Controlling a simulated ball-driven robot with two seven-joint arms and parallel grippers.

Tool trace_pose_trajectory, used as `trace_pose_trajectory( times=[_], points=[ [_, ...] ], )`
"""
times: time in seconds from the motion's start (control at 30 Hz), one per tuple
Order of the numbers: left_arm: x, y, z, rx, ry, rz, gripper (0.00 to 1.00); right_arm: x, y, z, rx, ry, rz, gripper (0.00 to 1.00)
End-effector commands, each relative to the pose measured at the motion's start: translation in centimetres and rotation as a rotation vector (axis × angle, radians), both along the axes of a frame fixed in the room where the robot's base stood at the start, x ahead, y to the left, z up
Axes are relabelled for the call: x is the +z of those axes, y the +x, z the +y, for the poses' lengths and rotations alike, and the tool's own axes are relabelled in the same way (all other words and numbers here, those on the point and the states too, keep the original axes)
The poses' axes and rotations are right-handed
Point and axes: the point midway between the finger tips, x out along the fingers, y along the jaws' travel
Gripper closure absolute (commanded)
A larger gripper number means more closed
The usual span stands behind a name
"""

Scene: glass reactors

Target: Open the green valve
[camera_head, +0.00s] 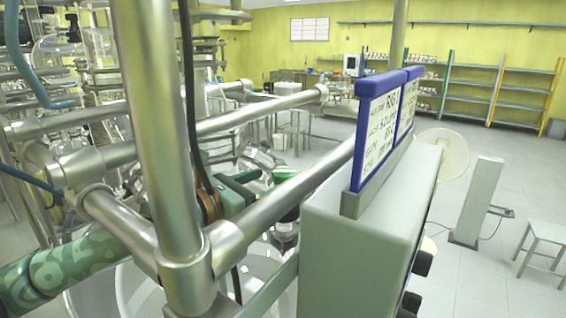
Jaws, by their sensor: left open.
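A bright green part, which looks like the green valve (283,174), shows behind the metal rail near the middle of the view. It is small and partly hidden, so I cannot tell its handle position. My left arm comes in from the lower left, with a green patterned sleeve, and passes behind the thick upright post. My left gripper (258,186) shows just right of the post as dark green fingers, open, close to the left of the green part. The rail and post hide some of it. I cannot tell whether it touches the valve. My right gripper is out of view.
A thick metal post (160,120) and crossing rails (290,195) stand close in front. A grey box (350,240) with blue-framed labels (382,130) blocks the right side. Glassware and pipes crowd the left. Open floor, a stool (545,235) and shelves (497,85) lie beyond.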

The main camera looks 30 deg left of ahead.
Motion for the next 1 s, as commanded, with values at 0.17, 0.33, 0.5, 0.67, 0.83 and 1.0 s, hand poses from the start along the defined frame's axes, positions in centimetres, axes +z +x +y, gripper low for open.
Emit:
trace_pose_trajectory(
  times=[0.17, 0.33, 0.5, 0.67, 0.83, 1.0],
  points=[
    [0.3, 3.4, -1.1, 0.003, -0.004, -0.002, 0.34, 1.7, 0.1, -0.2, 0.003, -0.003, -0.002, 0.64],
    [0.0, 4.8, -1.7, 0.003, 0.0, 0.0, 0.34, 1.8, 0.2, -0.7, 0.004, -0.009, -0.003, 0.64],
    [-0.1, 5.2, -1.9, 0.002, 0.001, 0.001, 0.34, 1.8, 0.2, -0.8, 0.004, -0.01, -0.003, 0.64],
    [-0.1, 5.1, -1.9, 0.003, 0.001, 0.001, 0.37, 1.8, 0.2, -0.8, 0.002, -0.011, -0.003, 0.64],
    [-0.1, 5.1, -1.9, 0.003, 0.001, 0.001, 0.78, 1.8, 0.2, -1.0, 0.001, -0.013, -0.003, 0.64],
    [-0.1, 5.1, -1.9, 0.006, 0.0, 0.001, 0.78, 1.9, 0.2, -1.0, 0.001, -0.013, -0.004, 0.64]
  ],
)
